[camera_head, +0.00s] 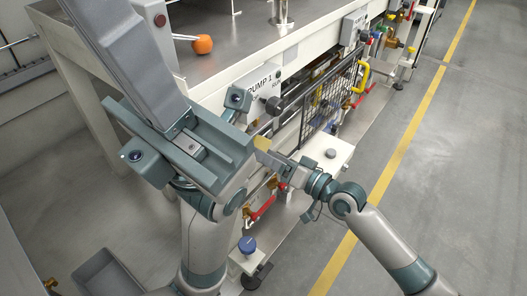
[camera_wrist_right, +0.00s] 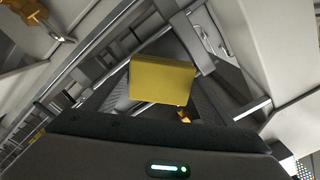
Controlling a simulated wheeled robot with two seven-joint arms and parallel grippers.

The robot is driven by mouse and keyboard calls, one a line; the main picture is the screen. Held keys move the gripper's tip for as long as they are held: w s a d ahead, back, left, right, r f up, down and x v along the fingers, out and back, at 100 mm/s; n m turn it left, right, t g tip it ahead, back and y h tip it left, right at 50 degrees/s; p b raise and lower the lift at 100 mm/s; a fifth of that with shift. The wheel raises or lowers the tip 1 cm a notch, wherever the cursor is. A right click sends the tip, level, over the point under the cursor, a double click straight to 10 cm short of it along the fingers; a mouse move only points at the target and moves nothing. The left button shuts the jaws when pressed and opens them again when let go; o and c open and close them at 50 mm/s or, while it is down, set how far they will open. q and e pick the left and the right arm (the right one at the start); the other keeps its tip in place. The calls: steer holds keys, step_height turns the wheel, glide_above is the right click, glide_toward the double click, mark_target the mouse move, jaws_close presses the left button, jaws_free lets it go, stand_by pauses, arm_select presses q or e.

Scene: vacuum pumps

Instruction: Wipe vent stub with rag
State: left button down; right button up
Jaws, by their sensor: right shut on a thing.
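My right gripper (camera_head: 268,153) reaches in from the lower right in the head view, at the front of the pump 1 bench. It is shut on a yellow rag (camera_head: 262,144). The rag also shows in the right wrist view (camera_wrist_right: 163,80) as a flat-faced yellow block between the dark fingers. A small brass-coloured piece (camera_wrist_right: 184,116) shows just below the rag in the wrist view; I cannot tell whether it is the vent stub or whether the rag touches it. My large arm parts cover much of the left of the head view, and my left gripper's fingers do not show.
The bench (camera_head: 235,54) carries an orange ball-like thing (camera_head: 203,44). A black mesh guard (camera_head: 318,105) and a PUMP 1 box (camera_head: 262,88) stand close to my right gripper. A red-handled valve (camera_head: 263,209) is below. The grey floor (camera_head: 440,180) at right is clear.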

steer(key=shift+s+a, duration=0.1)
steer(key=shift+s, duration=0.1)
steer(key=shift+s+d, duration=0.25)
steer(key=shift+d, duration=0.15)
steer(key=shift+v, duration=2.5)
steer(key=shift+d, duration=0.3)
steer(key=v, duration=0.2)
steer(key=shift+s+d, duration=0.15)
steer(key=shift+d, duration=0.1)
